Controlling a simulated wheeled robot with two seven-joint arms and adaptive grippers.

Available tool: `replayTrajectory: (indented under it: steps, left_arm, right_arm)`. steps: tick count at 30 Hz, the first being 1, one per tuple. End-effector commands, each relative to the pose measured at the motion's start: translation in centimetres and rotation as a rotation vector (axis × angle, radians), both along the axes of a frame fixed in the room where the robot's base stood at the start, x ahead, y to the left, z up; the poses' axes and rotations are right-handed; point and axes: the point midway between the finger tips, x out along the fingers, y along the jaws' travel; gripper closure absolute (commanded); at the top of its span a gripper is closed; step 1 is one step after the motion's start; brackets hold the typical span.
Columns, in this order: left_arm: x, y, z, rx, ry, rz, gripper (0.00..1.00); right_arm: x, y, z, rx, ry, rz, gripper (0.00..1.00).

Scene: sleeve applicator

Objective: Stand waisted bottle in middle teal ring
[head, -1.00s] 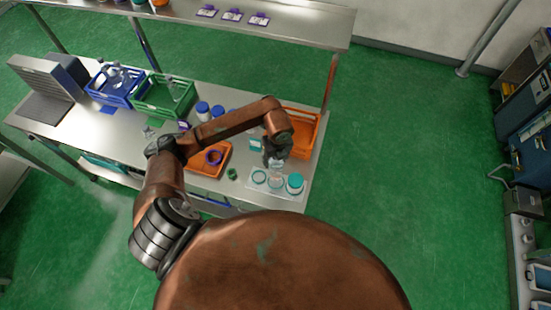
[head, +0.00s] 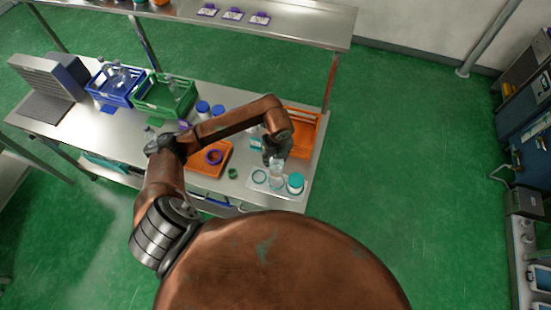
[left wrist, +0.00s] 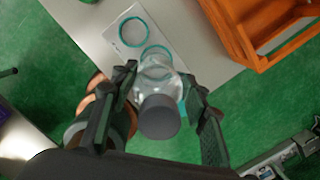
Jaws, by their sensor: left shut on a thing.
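My left gripper (head: 276,157) is shut on the clear waisted bottle (head: 277,169), just above the white ring plate. In the left wrist view the fingers (left wrist: 160,105) are on both sides of the bottle (left wrist: 158,72), whose grey cap faces the camera. The middle teal ring (left wrist: 154,51) shows partly behind the bottle's far end. Whether the base touches the plate cannot be told. The left teal ring (left wrist: 133,32) is empty; it also shows in the head view (head: 259,177). A teal-capped container (head: 295,183) stands at the right ring. My right gripper is not in view.
An orange crate (head: 318,143) stands behind the plate, close to my gripper. An orange tray (head: 205,165) with a purple ring and a small green item (head: 233,173) lie to the left. Blue (head: 105,95) and green (head: 150,108) crates stand further left. The bench's right edge is close.

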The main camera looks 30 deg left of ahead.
Motion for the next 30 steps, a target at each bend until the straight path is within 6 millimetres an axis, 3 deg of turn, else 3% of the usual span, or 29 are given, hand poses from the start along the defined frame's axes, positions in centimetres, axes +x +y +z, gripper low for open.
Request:
replayTrajectory:
  steps: [30]
  left_arm:
    - [0.0,0.0,-3.3,0.000,-0.001,0.000,0.94]
  right_arm:
    - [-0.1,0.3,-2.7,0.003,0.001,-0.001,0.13]
